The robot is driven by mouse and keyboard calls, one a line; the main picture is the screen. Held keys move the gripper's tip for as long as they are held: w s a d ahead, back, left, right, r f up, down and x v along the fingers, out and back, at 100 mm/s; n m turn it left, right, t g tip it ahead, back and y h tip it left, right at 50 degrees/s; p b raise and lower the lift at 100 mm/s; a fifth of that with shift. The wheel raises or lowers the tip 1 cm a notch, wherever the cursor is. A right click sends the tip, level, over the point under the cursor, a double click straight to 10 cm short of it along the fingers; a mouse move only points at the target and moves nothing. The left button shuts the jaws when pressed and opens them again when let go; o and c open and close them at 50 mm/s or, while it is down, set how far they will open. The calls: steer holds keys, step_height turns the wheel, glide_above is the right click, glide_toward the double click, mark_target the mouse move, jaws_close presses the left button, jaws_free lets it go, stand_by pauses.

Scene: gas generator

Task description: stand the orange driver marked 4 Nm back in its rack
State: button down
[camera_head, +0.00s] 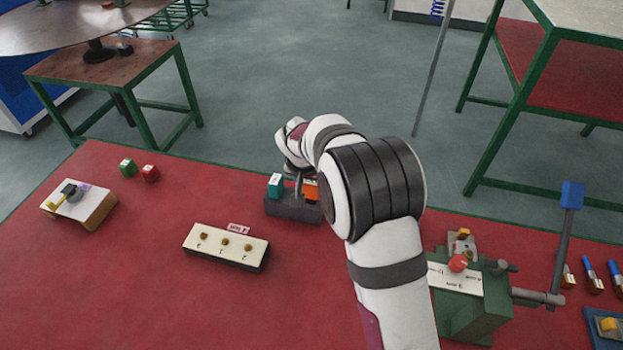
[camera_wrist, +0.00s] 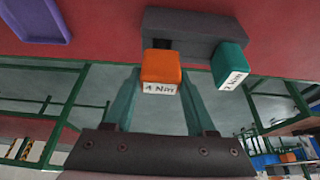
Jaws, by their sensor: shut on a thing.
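The orange driver (camera_wrist: 160,70), with a white label that seems to read 4 Nm, sits between the two teal-tinted fingers of my gripper (camera_wrist: 160,90) in the wrist view. My gripper is shut on it. In the head view its orange handle (camera_head: 311,189) shows beside my wrist at the right part of the dark grey rack (camera_head: 292,210). A dark slot shows in the rack (camera_wrist: 205,28) just beyond the handle in the wrist view. The driver's lower part is hidden, so I cannot tell how it sits relative to the slot. A teal driver (camera_head: 275,186) stands at the rack's left end.
A white-topped block (camera_head: 225,243) with several brass knobs lies left of the rack. A green fixture (camera_head: 470,300) with a lever stands right of my arm. A purple tray (camera_wrist: 35,20) shows in the wrist view.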

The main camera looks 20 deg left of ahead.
steer(key=shift+f, duration=0.85)
steer(key=shift+c, duration=0.7)
jaws_free()
steer(key=v, duration=1.5)
steer(key=shift+s+r, duration=0.2)
steer(key=shift+r, duration=0.15)
steer(key=shift+d, duration=0.1)
